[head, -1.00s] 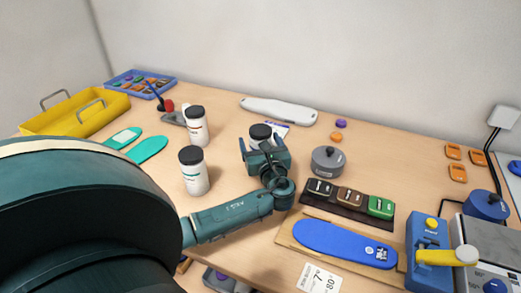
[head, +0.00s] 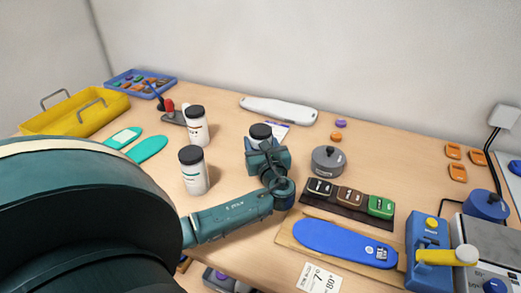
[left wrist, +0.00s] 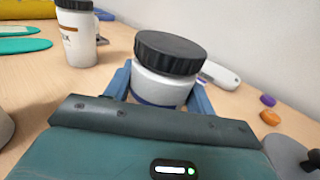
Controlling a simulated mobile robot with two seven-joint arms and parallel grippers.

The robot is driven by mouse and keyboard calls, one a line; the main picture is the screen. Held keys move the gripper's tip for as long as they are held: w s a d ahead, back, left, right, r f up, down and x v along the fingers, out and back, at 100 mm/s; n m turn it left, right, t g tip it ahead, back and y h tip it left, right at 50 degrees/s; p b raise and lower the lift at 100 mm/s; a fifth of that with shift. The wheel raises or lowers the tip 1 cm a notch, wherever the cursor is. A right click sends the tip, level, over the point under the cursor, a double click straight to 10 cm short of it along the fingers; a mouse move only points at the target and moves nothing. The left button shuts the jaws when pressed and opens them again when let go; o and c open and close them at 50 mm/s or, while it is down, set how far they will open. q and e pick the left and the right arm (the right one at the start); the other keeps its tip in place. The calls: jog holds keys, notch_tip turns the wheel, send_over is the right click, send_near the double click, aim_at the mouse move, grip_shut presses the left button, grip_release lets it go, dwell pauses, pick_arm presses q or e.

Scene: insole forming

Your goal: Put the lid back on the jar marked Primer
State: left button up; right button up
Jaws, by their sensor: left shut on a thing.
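My left gripper (head: 264,144) is shut on the body of a white jar. In the left wrist view this jar (left wrist: 160,88) stands between the two blue fingers and has a dark blue band. Its ribbed black lid (left wrist: 171,52) sits on top; it also shows in the head view (head: 261,131). Two more white jars with black lids, a nearer one (head: 194,175) and a farther one (head: 197,130), stand upright to the left. I cannot read which jar is marked Primer. My right gripper is not in view.
A grey round piece with a dark knob (head: 328,161) lies right of the gripper. A dark strip with labelled blocks (head: 349,197) and a blue insole (head: 344,244) are nearer. A white elongated piece (head: 279,110) lies behind. Bare table separates the held jar from the other jars.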

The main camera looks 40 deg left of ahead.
pick_arm(q)
notch_tip(320, 180, up, 10)
jog(key=shift+r+p, duration=0.1)
jog(key=shift+p, duration=0.35)
jog(key=o, duration=0.6)
jog(key=c, duration=0.9)
jog(key=s+d+f+m+t+h, duration=0.1)
jog(key=s+d+m+t+h, duration=0.1)
jog(key=d+h, duration=0.3)
jog(key=s+d+f+m+t+h, duration=0.2)
jog(key=s+d+m+h, duration=0.3)
jog(key=d, duration=0.5)
jog(key=s+d+f+m+t+h, duration=0.1)
jog(key=s+d+m+t+h, duration=0.3)
jog(key=d, duration=0.4)
jog(key=shift+s+d+f+h, duration=0.25)
jog(key=shift+d+f+h, duration=0.15)
jog(key=shift+h, duration=0.1)
